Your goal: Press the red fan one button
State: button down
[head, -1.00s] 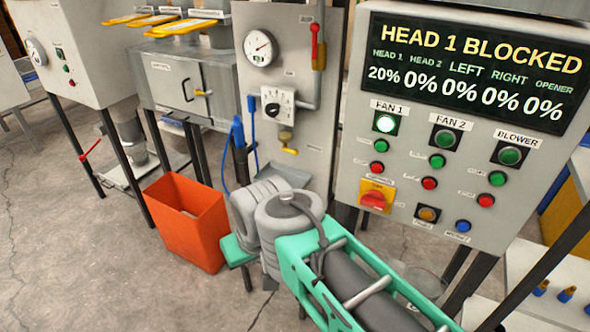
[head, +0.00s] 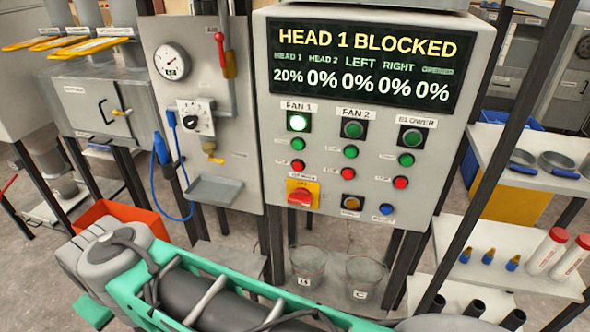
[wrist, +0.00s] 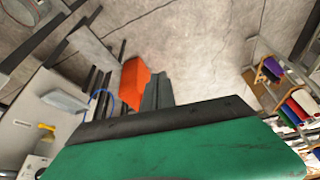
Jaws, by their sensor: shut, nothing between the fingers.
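The red fan one button (head: 298,165) is on the grey control panel (head: 262,150), in the left column under the FAN 1 label. A green button (head: 298,144) sits just above it, and the FAN 1 lamp (head: 298,121) at the top is lit. The red button is clear of anything in front of it in the head view. My gripper (wrist: 157,88) shows in the wrist view as two dark grey fingers close together, empty, over the floor and away from the panel. I cannot make out the button in the wrist view.
A red rotary switch on a yellow plate (head: 301,194) is below the button. The display (head: 365,64) reads HEAD 1 BLOCKED. An orange bin (head: 105,212) stands at the lower left. Two clear buckets (head: 308,266) are under the panel. Shelves (head: 550,165) stand right.

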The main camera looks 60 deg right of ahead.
aim_at(298, 167)
jog(key=d+f+m+h+b, duration=0.1)
jog(key=d+m+h+b, duration=0.3)
jog(key=d, duration=1.8)
jog(key=s+d+m+g+h+b, duration=0.1)
jog(key=s+d+g+h, duration=0.1)
jog(key=s+d, duration=0.4)
jog(key=s+d+g+h+b, duration=0.2)
jog(key=s+d, duration=0.4)
jog(key=d, duration=0.7)
jog(key=shift+s+r+m+g, duration=0.25)
jog(key=shift+r+m+g, duration=0.15)
jog(key=shift+g, duration=0.2)
jog(key=w+d+p, duration=0.1)
jog(key=d, duration=0.7)
jog(key=shift+w+d, duration=0.25)
jog(key=shift+d, duration=0.05)
jog(key=shift+d, duration=0.1)
jog(key=shift+d, duration=0.35)
